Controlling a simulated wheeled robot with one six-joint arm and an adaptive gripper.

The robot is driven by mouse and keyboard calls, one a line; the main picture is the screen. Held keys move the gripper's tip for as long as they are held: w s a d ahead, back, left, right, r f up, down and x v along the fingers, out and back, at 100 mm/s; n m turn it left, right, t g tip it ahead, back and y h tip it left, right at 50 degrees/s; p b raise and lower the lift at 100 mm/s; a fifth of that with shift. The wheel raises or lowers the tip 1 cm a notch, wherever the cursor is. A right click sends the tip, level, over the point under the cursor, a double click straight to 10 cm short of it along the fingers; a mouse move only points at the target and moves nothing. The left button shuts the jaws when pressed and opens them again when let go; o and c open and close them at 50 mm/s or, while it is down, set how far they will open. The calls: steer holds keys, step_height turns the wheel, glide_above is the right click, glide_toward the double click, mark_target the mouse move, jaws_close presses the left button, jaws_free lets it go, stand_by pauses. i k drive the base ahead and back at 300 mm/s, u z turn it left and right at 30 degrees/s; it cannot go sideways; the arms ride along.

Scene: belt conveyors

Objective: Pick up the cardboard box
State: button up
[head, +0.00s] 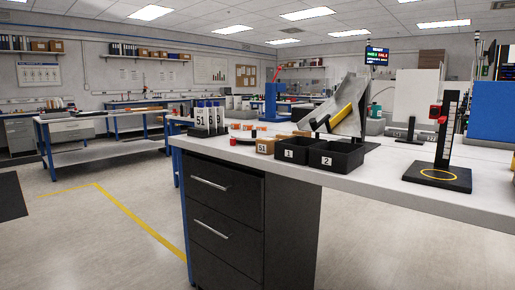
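A small brown cardboard box (265,146), with a label that seems to read 51, sits on the white worktop near its front edge, just left of the black bin marked 1 (293,150). Its top and front show, and nothing hides it from this side. Other cardboard boxes (39,46) stand on a wall shelf far off at the left. My gripper is not in view.
The black bin marked 2 (336,157) adjoins bin 1. A black stand (438,178) is at the right. A drawer cabinet (225,215) is below; left floor is open.

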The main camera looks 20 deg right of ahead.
mark_target(265, 146)
steer(key=u, duration=2.1)
steer(key=k, duration=1.35)
steer(key=z, duration=2)
steer(key=i, duration=0.5)
steer(key=u, duration=1.25)
steer(key=i, duration=0.95)
